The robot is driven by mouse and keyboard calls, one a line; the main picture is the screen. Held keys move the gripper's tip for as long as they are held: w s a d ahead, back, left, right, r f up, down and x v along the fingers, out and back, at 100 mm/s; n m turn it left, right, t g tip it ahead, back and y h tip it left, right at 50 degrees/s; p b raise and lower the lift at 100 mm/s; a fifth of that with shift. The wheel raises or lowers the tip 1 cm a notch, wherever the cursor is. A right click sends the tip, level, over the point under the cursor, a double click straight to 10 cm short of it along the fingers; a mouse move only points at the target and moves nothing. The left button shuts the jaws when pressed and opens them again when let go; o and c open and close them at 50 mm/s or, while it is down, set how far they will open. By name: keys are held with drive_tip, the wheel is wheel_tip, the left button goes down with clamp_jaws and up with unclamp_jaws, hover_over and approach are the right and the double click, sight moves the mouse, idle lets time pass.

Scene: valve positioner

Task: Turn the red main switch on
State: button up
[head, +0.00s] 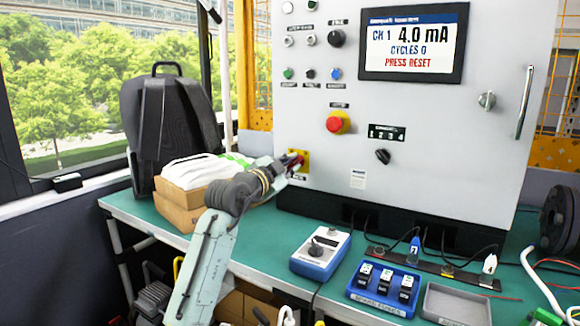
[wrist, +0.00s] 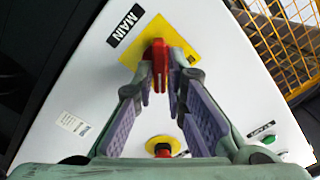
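The red main switch (wrist: 158,64) has a red handle on a yellow square plate (wrist: 181,34), beside a label reading MAIN (wrist: 125,25). In the wrist view my gripper (wrist: 161,77) has one fingertip on each side of the handle, close against it, and looks shut on it. The fingertips hide part of the switch. In the head view my gripper (head: 291,164) reaches the switch at the lower left of the grey cabinet (head: 440,165). The yellow plate (head: 304,157) shows beside it, and the handle's exact angle is hard to tell there.
A red emergency button (head: 337,123) on a yellow base sits up and right of the switch. A black selector knob (head: 382,156) is further right. The display (head: 413,42) is lit and reads PRESS RESET.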

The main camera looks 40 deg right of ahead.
drive_tip(key=o, duration=0.4)
drive_tip(key=shift+c, duration=0.2)
drive_tip(key=v, duration=1.2)
